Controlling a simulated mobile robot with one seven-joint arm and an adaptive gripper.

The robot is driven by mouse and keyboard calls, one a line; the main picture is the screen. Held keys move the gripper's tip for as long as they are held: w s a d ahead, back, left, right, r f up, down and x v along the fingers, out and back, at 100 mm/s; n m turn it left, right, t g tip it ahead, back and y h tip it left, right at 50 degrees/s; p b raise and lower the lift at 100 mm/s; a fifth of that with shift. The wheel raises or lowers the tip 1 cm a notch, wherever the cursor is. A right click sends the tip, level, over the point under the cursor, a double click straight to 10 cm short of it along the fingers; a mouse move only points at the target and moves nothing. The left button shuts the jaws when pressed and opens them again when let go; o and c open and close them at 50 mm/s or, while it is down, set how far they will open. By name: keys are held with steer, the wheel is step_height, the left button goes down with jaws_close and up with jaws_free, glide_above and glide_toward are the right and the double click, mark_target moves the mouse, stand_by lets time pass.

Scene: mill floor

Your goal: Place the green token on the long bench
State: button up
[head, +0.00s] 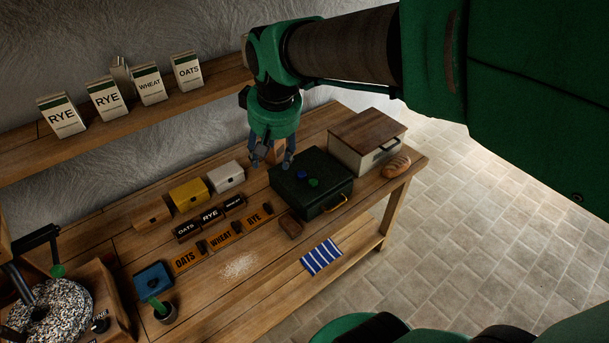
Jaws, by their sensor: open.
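The green token (313,183) lies on the lid of a dark green box (325,198) with a yellow handle. A blue token (302,174) lies close behind it on the same lid. The box stands on the long wooden bench (215,288), toward its right end. My gripper (272,162) points down above the bench, at the box's back left. Its fingers are apart, and I see nothing between them. The green token is to the right of the fingers and nearer the camera.
A wooden-lidded box (365,138) and bread loaf (396,165) stand at the right end. Yellow (188,194) and white (226,177) boxes stand left of my gripper. A shelf (130,118) runs behind.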

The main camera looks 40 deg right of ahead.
steer(key=w+d+f+g, duration=0.1)
steer(key=w+d+f, duration=0.4)
steer(key=w+d, duration=0.2)
steer(key=m+g, duration=0.2)
glide_above(313, 181)
step_height(313, 181, down, 18)
steer(key=shift+d+r+y+p, duration=0.1)
steer(key=shift+r+y+p, duration=0.05)
steer(key=shift+y+p, duration=0.3)
steer(key=shift+f, duration=4.25)
steer(key=shift+f, duration=0.15)
steer(key=shift+f+b, duration=0.35)
steer(key=shift+f, duration=2.15)
